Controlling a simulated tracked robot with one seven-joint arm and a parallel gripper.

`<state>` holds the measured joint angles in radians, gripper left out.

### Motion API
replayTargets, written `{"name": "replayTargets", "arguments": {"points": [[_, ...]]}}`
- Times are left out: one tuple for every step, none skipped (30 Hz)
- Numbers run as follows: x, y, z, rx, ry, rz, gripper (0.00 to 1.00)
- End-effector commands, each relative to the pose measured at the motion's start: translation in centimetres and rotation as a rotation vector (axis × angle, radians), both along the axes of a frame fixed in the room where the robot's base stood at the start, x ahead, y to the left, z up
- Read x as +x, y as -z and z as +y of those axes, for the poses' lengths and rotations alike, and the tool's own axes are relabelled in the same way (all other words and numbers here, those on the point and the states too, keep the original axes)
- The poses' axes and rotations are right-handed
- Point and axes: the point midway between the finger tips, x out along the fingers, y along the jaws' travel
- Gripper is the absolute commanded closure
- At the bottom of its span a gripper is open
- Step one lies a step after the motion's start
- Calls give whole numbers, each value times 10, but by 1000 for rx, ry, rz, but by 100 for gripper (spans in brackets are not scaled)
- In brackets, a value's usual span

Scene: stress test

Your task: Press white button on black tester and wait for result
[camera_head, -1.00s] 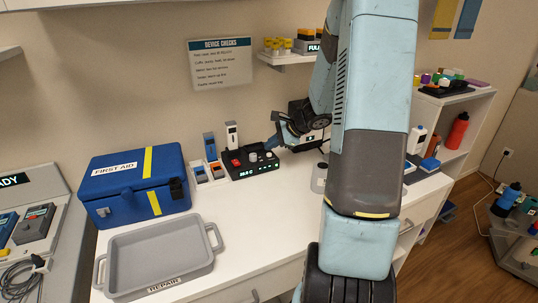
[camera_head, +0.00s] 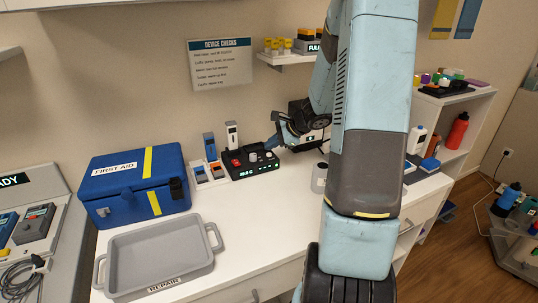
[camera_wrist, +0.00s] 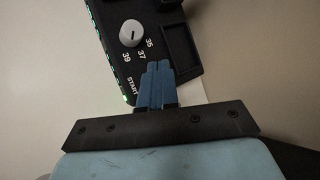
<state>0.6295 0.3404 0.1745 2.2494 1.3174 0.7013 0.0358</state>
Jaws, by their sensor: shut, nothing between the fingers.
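The black tester (camera_head: 262,170) stands on the white counter near the wall. Its top carries a red part, pale round controls and a small green display too small to read. In the wrist view the tester (camera_wrist: 118,45) shows a white dial (camera_wrist: 132,33), the numbers 35, 37 and 39, and the word START by its edge. My gripper (camera_head: 274,143) is shut and empty, with its blue fingers over the tester's right end. In the wrist view the fingertips (camera_wrist: 156,68) cover the area beside START. The white button is hidden there, and I cannot tell whether they touch it.
A blue first aid box (camera_head: 136,181) and a grey repair tray (camera_head: 160,253) are to the left. Small blue and white devices (camera_head: 210,147) stand just left of the tester. A grey-white cylinder (camera_head: 319,178) is to its right. The counter's front middle is clear.

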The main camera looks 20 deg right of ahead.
Motion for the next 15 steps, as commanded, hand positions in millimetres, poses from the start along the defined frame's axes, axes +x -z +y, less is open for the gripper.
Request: {"name": "replayTargets", "arguments": {"points": [[0,0,0,0,0,0,100],[0,0,0,0,0,0,100],[0,0,0,0,0,0,100],[0,0,0,0,0,0,100],[0,0,0,0,0,0,100],[0,0,0,0,0,0,100],[0,0,0,0,0,0,100],[0,0,0,0,0,0,100],[0,0,0,0,0,0,100],[0,1,0,0,0,0,100],[0,1,0,0,0,0,100],[0,2,0,0,-1,1,100],[0,3,0,0,-1,1,100],[0,4,0,0,-1,1,100],[0,5,0,0,0,0,100]]}}
